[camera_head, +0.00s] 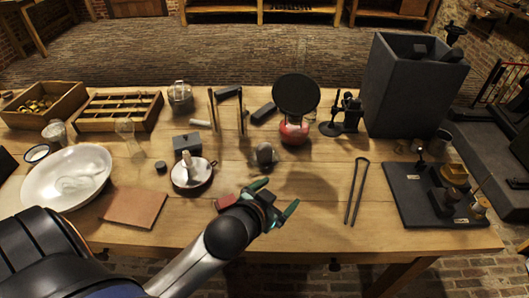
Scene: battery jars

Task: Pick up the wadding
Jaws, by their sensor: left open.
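My left gripper (277,196) is over the front middle of the wooden table, its green-tipped fingers spread apart, with nothing visible between them. I cannot tell for certain which thing is the wadding. A pale, soft-looking mass (78,184) lies in the wide white basin (95,158) at the left, well away from the gripper. A dark grey rounded lump (265,154) sits on the table just beyond the fingers, apart from them. A small red block (225,202) lies left of the gripper, partly hidden by my arm. My right gripper is not in view.
A white dish (191,174) stands left of the gripper and a brown sheet (134,208) nearer the front. A tall grey box (400,95) stands behind. Bare tabletop lies around the tongs.

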